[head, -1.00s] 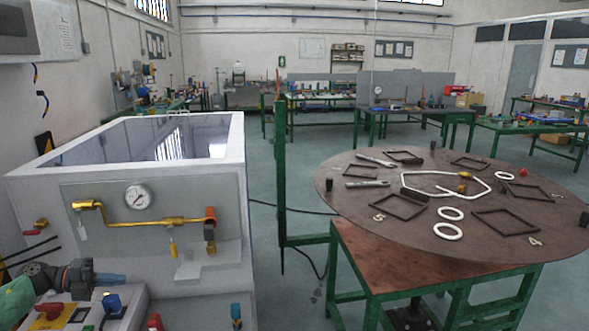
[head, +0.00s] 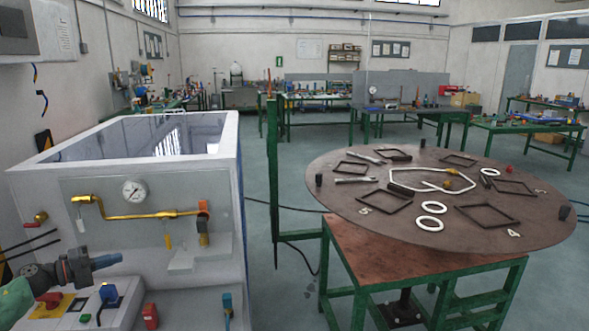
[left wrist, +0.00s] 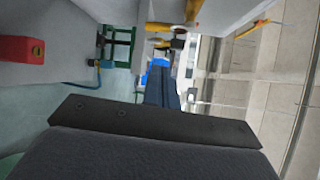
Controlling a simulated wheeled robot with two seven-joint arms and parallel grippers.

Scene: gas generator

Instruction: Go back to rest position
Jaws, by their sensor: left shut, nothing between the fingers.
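My left gripper (head: 106,261) shows at the lower left of the head view, shut and empty. It points right, in front of the white generator cabinet (head: 200,265) and above its lower control ledge. In the left wrist view the closed dark fingers (left wrist: 161,85) point away from the camera, with nothing between them. The cabinet front carries a round gauge (head: 134,191) and a yellow pipe (head: 150,216). My right gripper is in neither view.
The ledge below my left gripper has a red knob (head: 49,299), a blue switch (head: 108,293) and a red block (head: 150,316). A round brown table (head: 330,205) with frames, white rings and a white hose stands at the right. Open floor lies behind it.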

